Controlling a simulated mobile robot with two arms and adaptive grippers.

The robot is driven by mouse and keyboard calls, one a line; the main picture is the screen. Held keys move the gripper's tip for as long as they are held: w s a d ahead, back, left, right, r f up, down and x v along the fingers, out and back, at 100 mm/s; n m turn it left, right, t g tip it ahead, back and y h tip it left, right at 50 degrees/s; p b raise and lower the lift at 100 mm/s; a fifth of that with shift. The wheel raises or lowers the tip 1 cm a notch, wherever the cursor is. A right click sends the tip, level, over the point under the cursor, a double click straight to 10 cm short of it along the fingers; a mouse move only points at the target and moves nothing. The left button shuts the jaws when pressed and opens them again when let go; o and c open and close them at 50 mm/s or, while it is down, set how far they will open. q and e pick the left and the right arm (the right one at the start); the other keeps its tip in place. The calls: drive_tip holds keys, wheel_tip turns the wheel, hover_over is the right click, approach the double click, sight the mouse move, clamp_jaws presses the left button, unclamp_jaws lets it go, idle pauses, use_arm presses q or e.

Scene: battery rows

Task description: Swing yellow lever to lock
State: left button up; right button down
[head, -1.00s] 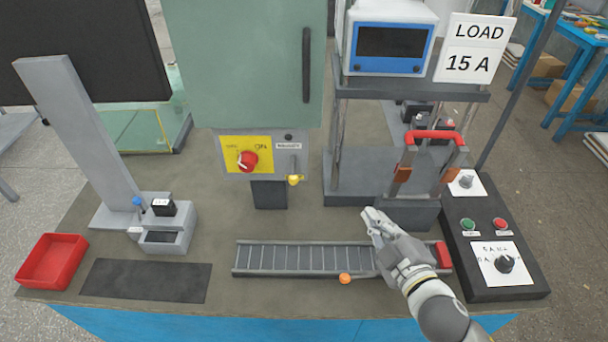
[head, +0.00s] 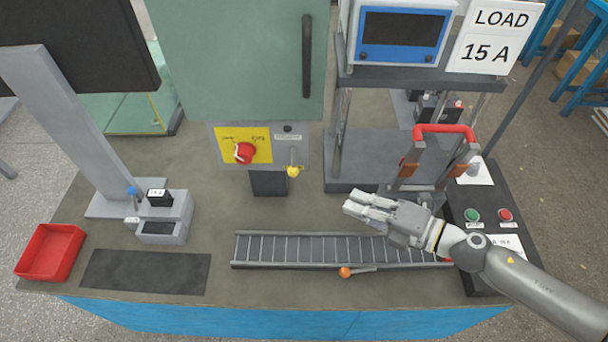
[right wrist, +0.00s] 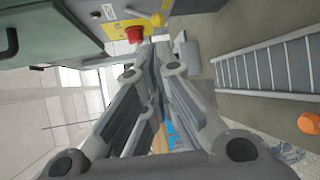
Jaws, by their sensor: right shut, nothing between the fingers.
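The lever with the yellow knob (head: 292,171) hangs on the grey panel (head: 300,150) under the green cabinet, right of a red rotary switch. The knob appears to point down. In the right wrist view the yellow knob (right wrist: 158,19) shows at the top, just beyond my fingertips. My right gripper (head: 353,202) is shut and empty, its fingers pointing left over the bench, to the right of and nearer than the lever. It is apart from the lever in the head view. My left gripper is not in view.
The red switch (head: 243,152) sits beside the lever. A ribbed rail (head: 300,250) with an orange-knobbed handle (head: 345,272) lies in front. A red-handled frame (head: 445,128) stands behind my right wrist. The bench between rail and panel is clear.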

idle(0.3)
drive_tip(key=p, duration=0.4)
approach(293, 162)
drive_tip(key=a+f, duration=0.3)
drive_tip(key=a, duration=0.1)
drive_tip(key=shift+w+a+f, duration=0.5)
drive_tip(key=shift+w+a, duration=0.15)
drive_tip(key=shift+a, duration=0.15)
